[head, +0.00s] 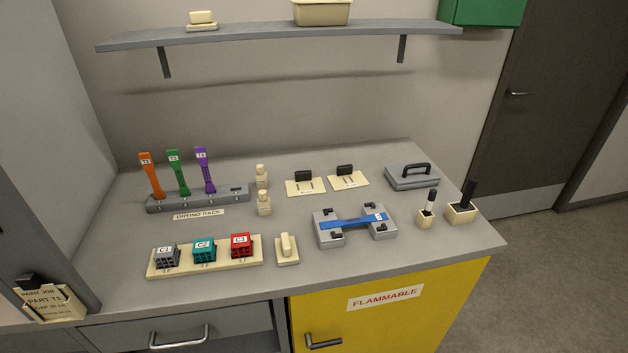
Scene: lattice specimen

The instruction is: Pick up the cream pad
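A cream block on a flat cream base (287,249) sits near the front of the grey worktop, right of the coloured cubes. Another cream block on a cream base (202,20) sits on the wall shelf. I cannot tell for sure which of these is the cream pad. Both look upright and unobstructed. Neither of my grippers shows in the head view.
On the worktop (215,283) are a drying rack (220,198) with three coloured strips, a cream tray (155,270) of cubes, a grey fixture (326,239) holding a blue strip, brush pots (461,213) and a grey handled box (405,182). A yellow cabinet (400,320) is below.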

